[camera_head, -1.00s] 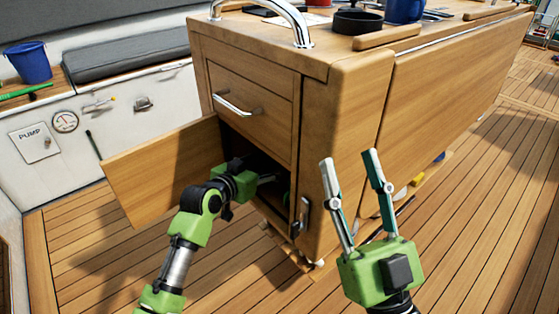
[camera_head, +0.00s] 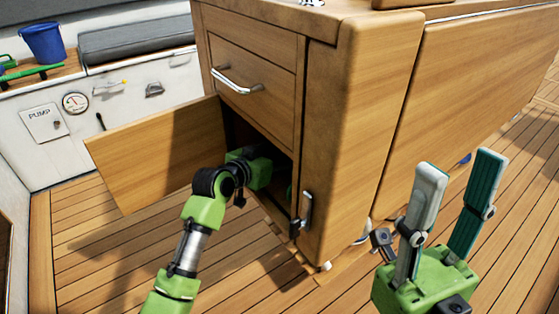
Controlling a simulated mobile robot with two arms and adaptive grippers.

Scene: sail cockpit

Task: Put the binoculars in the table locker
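The table locker (camera_head: 228,128) is the lower compartment in the end of the wooden table. Its door (camera_head: 158,160) stands swung open to the left. My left arm reaches into the opening, and my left gripper's green body (camera_head: 256,168) is at the mouth. Its fingers are inside and hidden, so I cannot tell their state. My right gripper (camera_head: 458,172) is in front of the table's right side, fingers up and spread apart, with nothing between them. I cannot see the binoculars; the locker's inside is dark.
A closed drawer (camera_head: 251,75) with a metal handle sits above the locker. A latch (camera_head: 306,210) is on the right of the opening. A blue bucket (camera_head: 42,43) stands on the left bench. The deck (camera_head: 95,245) at front left is clear.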

